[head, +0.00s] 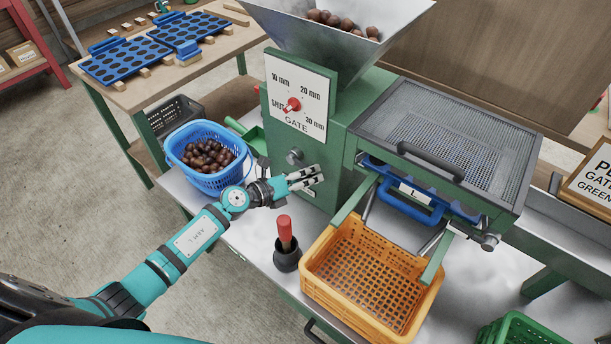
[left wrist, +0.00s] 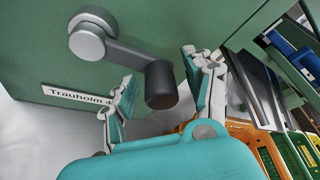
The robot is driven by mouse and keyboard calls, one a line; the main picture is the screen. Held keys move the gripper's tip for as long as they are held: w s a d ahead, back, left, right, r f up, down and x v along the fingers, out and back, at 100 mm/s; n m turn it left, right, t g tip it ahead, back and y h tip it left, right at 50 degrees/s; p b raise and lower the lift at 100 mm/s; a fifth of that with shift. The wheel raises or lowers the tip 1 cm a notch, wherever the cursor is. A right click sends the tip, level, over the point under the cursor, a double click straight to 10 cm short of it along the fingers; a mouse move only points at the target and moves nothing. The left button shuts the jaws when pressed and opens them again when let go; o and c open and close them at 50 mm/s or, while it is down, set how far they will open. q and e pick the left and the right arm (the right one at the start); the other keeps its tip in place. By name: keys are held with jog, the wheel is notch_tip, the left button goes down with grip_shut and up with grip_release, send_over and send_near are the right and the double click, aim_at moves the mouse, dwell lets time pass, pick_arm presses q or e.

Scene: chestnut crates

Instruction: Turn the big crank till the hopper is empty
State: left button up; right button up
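The hopper (head: 300,50) at the top of the green machine holds several brown chestnuts (head: 335,20). Below it is the gate plate (head: 297,85) with a red knob (head: 291,105); its exact setting is hard to tell. In the left wrist view the crank has a silver hub (left wrist: 88,40), a grey arm (left wrist: 128,58) and a dark handle (left wrist: 160,86). My left gripper (head: 308,177) is at the machine's front, hiding part of the crank. In the left wrist view its fingers (left wrist: 158,68) are open on either side of the handle, with gaps visible. My right gripper is not in view.
A blue basket (head: 185,178) with chestnuts stands left of the machine. An orange crate (head: 312,283) sits under the blue-handled sieve tray (head: 408,204). A red-handled tool (head: 285,232) stands in a black cup near my left forearm. A green crate (head: 515,328) is at the lower right.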

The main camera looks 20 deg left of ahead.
pick_arm(q)
grip_shut()
dwell(0.4)
